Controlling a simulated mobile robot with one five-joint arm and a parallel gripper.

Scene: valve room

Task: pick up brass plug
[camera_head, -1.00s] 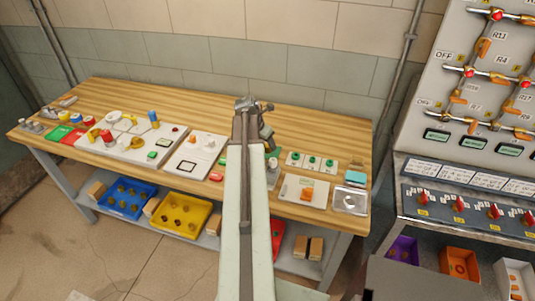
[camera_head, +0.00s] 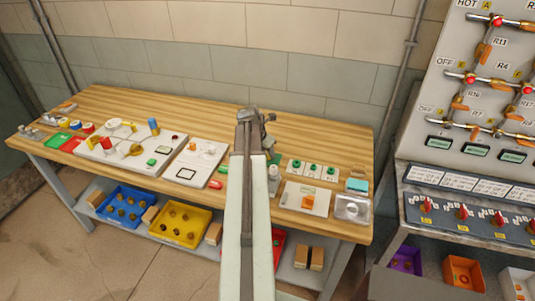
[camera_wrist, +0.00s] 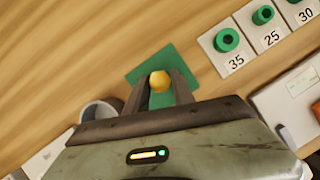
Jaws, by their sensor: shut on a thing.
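The brass plug (camera_wrist: 160,82) shows as a rounded gold top in the wrist view. It sits between the two fingertips of my gripper (camera_wrist: 160,88), which is shut on it. A green square mat (camera_wrist: 186,62) on the wooden bench lies behind the plug in that view; I cannot tell whether the plug touches it. In the head view my gripper (camera_head: 250,114) is over the right half of the bench, and my arm hides the plug there.
Green rings on cards marked 35 (camera_wrist: 227,40), 25 and 30 lie to the right. A round grey-rimmed cup (camera_wrist: 97,113) stands close on the left. A white board (camera_head: 305,198) with an orange piece is right of my arm. A valve panel (camera_head: 480,85) stands far right.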

